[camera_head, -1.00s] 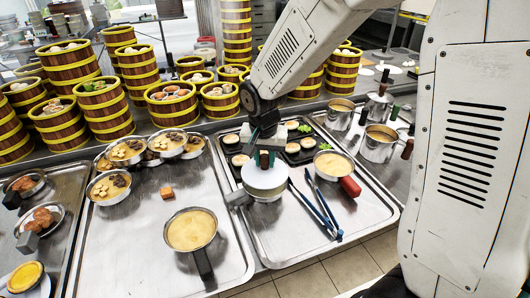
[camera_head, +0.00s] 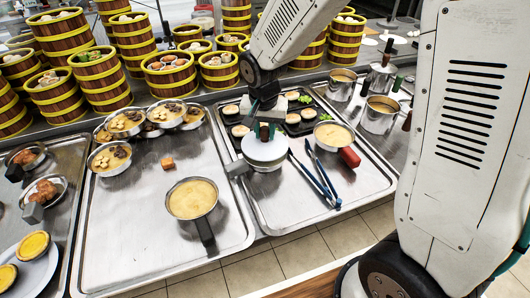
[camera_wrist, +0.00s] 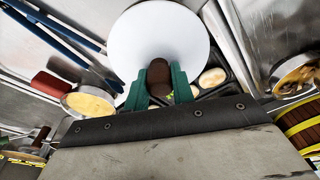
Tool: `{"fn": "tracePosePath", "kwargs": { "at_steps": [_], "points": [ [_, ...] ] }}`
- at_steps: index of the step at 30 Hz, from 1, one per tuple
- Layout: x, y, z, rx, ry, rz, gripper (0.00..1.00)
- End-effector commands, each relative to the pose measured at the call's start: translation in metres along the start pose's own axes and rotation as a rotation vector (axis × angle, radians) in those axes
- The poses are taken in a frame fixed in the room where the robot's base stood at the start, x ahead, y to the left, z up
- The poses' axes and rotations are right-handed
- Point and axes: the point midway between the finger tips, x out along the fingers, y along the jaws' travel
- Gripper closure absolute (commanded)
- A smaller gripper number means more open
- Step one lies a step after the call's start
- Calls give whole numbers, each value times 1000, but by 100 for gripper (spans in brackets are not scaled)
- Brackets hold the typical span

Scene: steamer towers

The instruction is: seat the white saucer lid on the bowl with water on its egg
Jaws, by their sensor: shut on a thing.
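The white saucer lid (camera_head: 264,147) is a round flat disc with a dark brown knob (camera_wrist: 158,76) at its middle. My gripper (camera_head: 265,130) is shut on the knob, with a green finger on each side in the wrist view (camera_wrist: 159,88). In the head view the lid is roughly level and directly over a metal bowl (camera_head: 265,167) with a grey handle at its left. The lid hides the bowl's inside, so its egg and any water do not show. I cannot tell whether the lid touches the rim.
A bowl with a red handle (camera_head: 334,135) stands close on the right. Blue tongs (camera_head: 322,180) lie beside it. A dark tray (camera_head: 300,116) of small items lies behind. A dark-handled egg bowl (camera_head: 192,199) stands on the left metal tray (camera_head: 120,240).

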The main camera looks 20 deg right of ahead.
Motion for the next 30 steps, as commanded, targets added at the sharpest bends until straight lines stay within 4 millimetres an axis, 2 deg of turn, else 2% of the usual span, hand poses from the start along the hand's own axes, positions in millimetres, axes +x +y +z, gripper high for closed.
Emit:
{"fn": "tracePosePath", "kwargs": {
  "at_steps": [30],
  "points": [
    [18, 0, 3, 0, 0, 0, 100]
  ]
}}
